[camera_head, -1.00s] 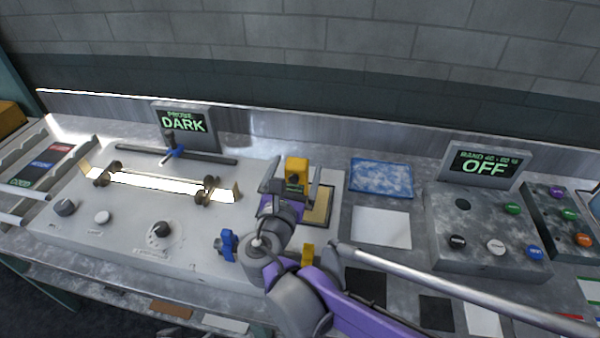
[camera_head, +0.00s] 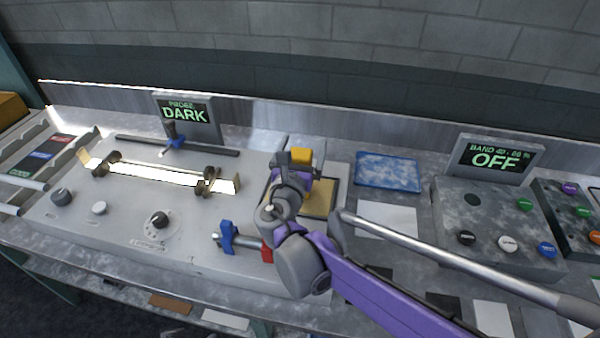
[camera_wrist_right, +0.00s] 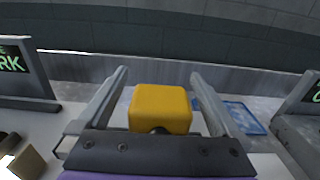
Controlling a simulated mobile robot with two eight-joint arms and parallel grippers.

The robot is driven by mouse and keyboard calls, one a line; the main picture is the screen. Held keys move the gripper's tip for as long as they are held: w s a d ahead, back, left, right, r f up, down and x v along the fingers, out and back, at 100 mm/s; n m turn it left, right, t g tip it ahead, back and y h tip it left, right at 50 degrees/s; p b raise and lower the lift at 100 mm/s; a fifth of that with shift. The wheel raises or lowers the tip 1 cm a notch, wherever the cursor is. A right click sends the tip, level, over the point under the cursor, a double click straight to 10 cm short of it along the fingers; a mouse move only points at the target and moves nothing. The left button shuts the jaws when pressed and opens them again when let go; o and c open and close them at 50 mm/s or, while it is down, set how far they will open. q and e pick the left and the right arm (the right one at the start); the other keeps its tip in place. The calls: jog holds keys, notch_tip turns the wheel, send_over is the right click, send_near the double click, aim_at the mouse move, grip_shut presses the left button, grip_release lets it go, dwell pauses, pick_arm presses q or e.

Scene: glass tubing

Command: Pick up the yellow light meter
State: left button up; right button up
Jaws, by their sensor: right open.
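The yellow light meter (camera_head: 301,157) is a small rounded yellow block, seen at the middle of the head view just beyond my right gripper (camera_head: 293,160). It also shows in the right wrist view (camera_wrist_right: 160,106), between the two grey fingers of my right gripper (camera_wrist_right: 158,88). The fingers stand apart, one on each side, with a visible gap to the meter on both sides. The lower part of the meter is hidden behind the gripper. My left gripper is not in view.
A tan pad (camera_head: 322,196) lies right of the gripper. A blue speckled pad (camera_head: 388,171) and a white sheet (camera_head: 386,219) lie further right, before a control box (camera_head: 490,220) reading OFF. On the left stands the bench with a lit tube (camera_head: 160,174) and a DARK display (camera_head: 185,116).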

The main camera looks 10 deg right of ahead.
grip_shut()
dwell(0.4)
